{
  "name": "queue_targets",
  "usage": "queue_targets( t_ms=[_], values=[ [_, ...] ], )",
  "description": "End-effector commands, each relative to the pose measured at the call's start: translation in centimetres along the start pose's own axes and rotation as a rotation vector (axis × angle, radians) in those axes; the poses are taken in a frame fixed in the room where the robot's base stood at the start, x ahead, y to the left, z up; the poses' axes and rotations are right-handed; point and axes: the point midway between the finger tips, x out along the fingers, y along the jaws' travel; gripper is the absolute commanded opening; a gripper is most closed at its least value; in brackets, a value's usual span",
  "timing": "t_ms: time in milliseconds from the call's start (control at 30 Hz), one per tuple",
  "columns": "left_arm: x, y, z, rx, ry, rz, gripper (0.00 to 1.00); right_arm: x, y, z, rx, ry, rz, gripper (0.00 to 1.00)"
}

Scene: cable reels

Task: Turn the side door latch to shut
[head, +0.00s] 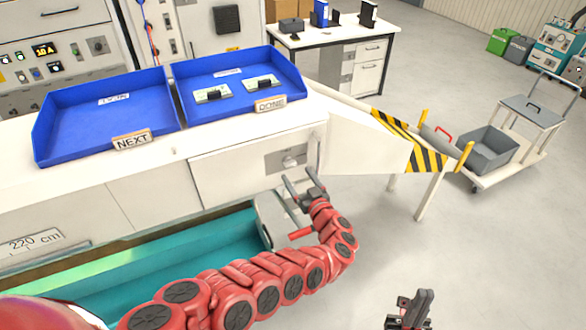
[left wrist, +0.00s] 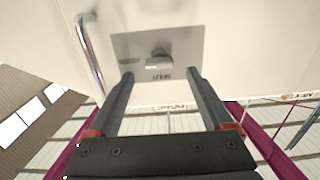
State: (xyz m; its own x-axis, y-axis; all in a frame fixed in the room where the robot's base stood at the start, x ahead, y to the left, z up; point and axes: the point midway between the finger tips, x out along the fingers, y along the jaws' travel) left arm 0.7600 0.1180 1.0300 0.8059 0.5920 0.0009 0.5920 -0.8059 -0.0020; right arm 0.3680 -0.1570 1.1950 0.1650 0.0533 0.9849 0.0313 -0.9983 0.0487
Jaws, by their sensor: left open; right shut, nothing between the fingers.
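The side door (head: 228,172) is a pale panel in the front of the white bench, standing flush as far as I can see. Its latch (head: 290,161) is a small grey knob on a metal plate. In the left wrist view the latch knob (left wrist: 158,60) sits on its plate (left wrist: 190,45), with small lettering beside it too blurred to read surely. My left gripper (head: 302,181) is open, just in front of and below the latch. In the left wrist view the knob lies beyond and between the fingertips, apparently untouched. My right gripper (head: 412,303) is shut and empty, low over the floor.
Two blue trays (head: 105,122) stand on the bench top, with NEXT (head: 132,142) and DONE (head: 270,104) signs at their front. A striped barrier (head: 425,158) juts out right of the door. A bar handle (left wrist: 91,58) is beside the latch plate.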

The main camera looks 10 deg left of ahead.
Motion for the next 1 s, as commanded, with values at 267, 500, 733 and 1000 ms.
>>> queue_targets(
  t_ms=[267,500,733,1000],
  values=[
    [3.5,0.1,0.0,0.000,0.002,0.002,0.84,-0.6,0.0,0.1,0.000,0.000,0.000,0.00],
    [4.3,0.1,0.0,-0.002,0.001,0.003,0.84,-0.7,0.0,0.1,0.000,0.000,0.000,0.00],
    [4.2,0.1,0.0,-0.002,0.000,0.002,0.76,-0.7,0.0,0.1,0.000,0.000,0.000,0.00],
    [4.2,0.1,0.0,-0.001,0.000,0.002,0.27,-0.7,0.0,0.1,0.000,0.000,0.000,0.00]
  ],
)
